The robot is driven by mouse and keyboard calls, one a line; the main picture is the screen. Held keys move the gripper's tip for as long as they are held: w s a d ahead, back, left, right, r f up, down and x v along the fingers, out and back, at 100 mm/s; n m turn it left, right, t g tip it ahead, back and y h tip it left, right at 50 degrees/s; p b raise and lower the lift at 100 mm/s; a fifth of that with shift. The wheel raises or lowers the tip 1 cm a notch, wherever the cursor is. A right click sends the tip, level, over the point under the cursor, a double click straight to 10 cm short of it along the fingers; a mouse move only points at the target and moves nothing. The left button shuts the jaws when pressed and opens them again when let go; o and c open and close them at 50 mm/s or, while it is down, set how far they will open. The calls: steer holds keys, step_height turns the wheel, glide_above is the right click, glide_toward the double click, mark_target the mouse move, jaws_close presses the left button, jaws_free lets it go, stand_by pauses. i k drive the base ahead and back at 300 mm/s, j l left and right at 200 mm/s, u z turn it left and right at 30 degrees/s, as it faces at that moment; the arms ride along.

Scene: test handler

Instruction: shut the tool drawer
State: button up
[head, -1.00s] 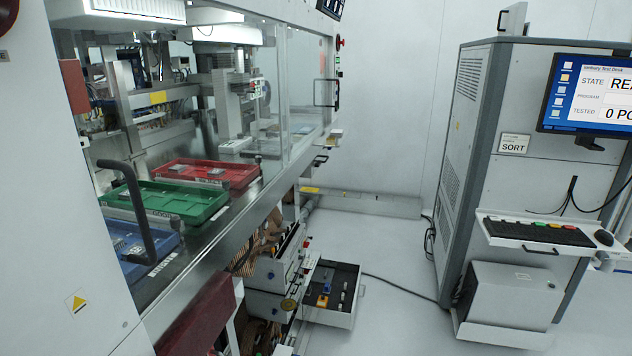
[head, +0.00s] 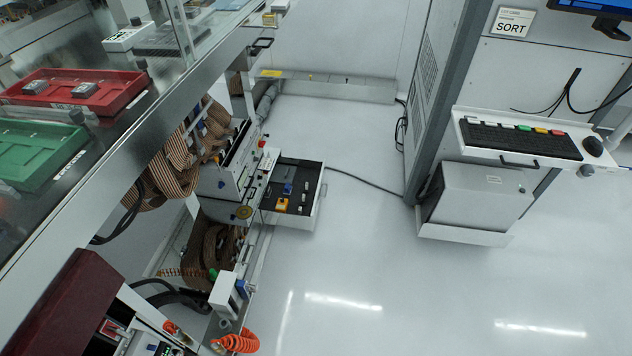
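The tool drawer (head: 318,208) is pulled out to the right from the lower part of the machine, near the middle of the head view. It is a shallow tray with pale walls and a dark lining. Several small tools lie in it, among them a yellow piece (head: 282,204) and a blue piece (head: 288,189). My gripper is not in view.
The machine bench with a red tray (head: 130,82) and a green tray (head: 40,150) fills the left. A tester cabinet (head: 440,100) with a keyboard shelf (head: 520,150) stands at right. A cable (head: 365,182) crosses the floor behind the drawer. The floor (head: 400,290) in front is clear.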

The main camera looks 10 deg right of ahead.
mark_target(313, 172)
steer(key=i+l, duration=0.3)
steer(key=i+l+u, duration=0.15)
steer(key=l, duration=0.35)
steer(key=i+l, duration=0.4)
steer(key=i+l+u, duration=0.4)
steer(key=i, duration=0.4)
steer(key=i+l+u, duration=0.4)
steer(key=i+l, duration=0.3)
steer(key=l, duration=0.15)
